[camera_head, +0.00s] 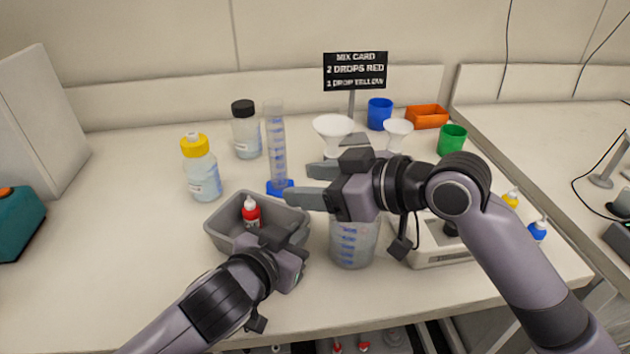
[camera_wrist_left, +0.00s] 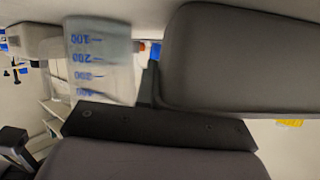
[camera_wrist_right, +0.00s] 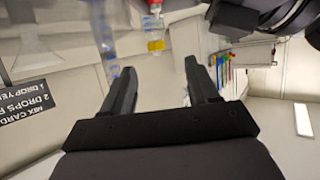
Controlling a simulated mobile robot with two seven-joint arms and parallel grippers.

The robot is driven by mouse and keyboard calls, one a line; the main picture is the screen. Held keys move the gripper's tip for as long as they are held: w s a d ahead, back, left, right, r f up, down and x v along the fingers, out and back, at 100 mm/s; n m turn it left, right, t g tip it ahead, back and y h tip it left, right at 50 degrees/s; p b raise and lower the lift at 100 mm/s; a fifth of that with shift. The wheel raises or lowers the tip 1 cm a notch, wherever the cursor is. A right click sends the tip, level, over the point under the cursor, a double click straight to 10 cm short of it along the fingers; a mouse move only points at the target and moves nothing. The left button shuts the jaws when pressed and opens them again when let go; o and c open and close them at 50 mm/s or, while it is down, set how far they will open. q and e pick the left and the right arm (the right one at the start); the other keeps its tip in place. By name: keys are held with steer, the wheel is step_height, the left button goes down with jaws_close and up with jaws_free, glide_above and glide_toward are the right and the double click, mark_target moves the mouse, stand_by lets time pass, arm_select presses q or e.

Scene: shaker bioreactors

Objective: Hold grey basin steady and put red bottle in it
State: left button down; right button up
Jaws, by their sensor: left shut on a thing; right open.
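The grey basin (camera_head: 222,236) stands on the bench at the centre left. The small red bottle (camera_head: 251,212) is inside it, upright, with its red upper part and white tip showing. Its lower part is partly hidden. My left gripper (camera_head: 299,238) is shut on the basin's right wall. In the left wrist view the basin (camera_wrist_left: 240,60) fills the upper right, and the bottle cannot be made out. My right gripper (camera_head: 303,185) is open and empty, above the bench to the right of the basin and apart from the bottle. Its spread fingers show in the right wrist view (camera_wrist_right: 158,88).
A beaker (camera_head: 352,243) stands close right of the basin. A graduated cylinder (camera_head: 276,150), a yellow-capped bottle (camera_head: 202,172) and a black-capped bottle (camera_head: 246,135) stand behind. A white device (camera_head: 440,250) is at right.

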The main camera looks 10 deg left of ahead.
arm_select(q)
steer(key=c, duration=1.2)
jaws_free()
steer(key=shift+o, duration=0.2)
steer(key=shift+s, duration=0.1)
